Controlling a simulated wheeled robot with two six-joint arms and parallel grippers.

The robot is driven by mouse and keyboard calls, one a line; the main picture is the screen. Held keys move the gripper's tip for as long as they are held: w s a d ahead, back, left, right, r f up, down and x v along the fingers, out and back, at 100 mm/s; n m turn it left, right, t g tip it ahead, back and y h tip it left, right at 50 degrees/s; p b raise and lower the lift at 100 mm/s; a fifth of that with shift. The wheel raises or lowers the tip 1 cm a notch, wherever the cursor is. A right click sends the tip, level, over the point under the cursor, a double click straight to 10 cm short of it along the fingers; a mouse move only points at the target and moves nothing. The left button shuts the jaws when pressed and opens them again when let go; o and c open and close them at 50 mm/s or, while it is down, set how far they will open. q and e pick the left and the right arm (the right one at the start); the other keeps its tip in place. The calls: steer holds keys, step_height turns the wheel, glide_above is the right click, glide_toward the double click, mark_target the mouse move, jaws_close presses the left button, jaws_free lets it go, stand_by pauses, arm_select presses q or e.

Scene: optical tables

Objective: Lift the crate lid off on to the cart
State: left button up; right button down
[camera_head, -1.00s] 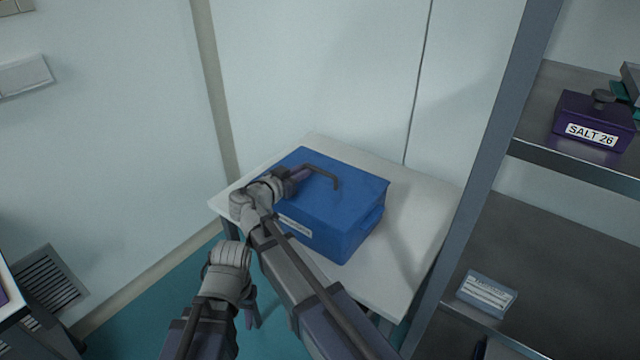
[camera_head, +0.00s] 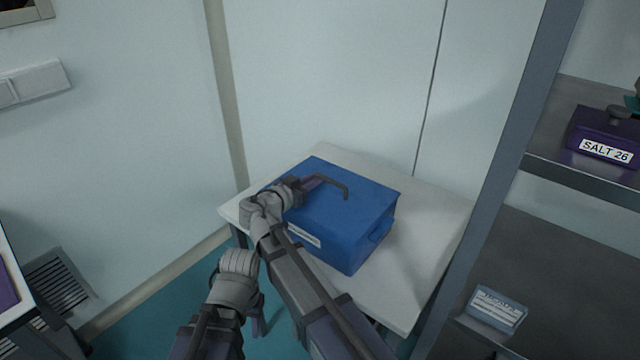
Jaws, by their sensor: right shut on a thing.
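The blue crate (camera_head: 345,243) stands on a small white table (camera_head: 405,290), with its blue lid (camera_head: 365,195) on top. The lid has a dark bar handle (camera_head: 335,184). My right gripper (camera_head: 308,184) reaches over the lid from the front and is shut on the handle's left part. The lid appears to sit on the crate, with no clear gap. My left gripper (camera_head: 238,262) hangs lower and to the left, in front of the table. Its fingers are hidden behind its own wrist. I cannot tell which surface is the cart.
A metal shelf rack (camera_head: 495,170) stands close on the right. It holds a purple SALT 26 box (camera_head: 605,135) and a small blue-grey labelled box (camera_head: 497,308). A wall is behind the table. Another table edge (camera_head: 15,290) shows at the lower left.

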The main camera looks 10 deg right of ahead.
step_height(320, 180, up, 10)
steer(key=p, duration=0.9)
steer(key=shift+p, duration=0.4)
steer(key=shift+f, duration=0.2)
step_height(320, 180, down, 5)
steer(key=b, duration=0.5)
step_height(320, 180, down, 5)
steer(key=b, duration=0.5)
steer(key=shift+r, duration=0.3)
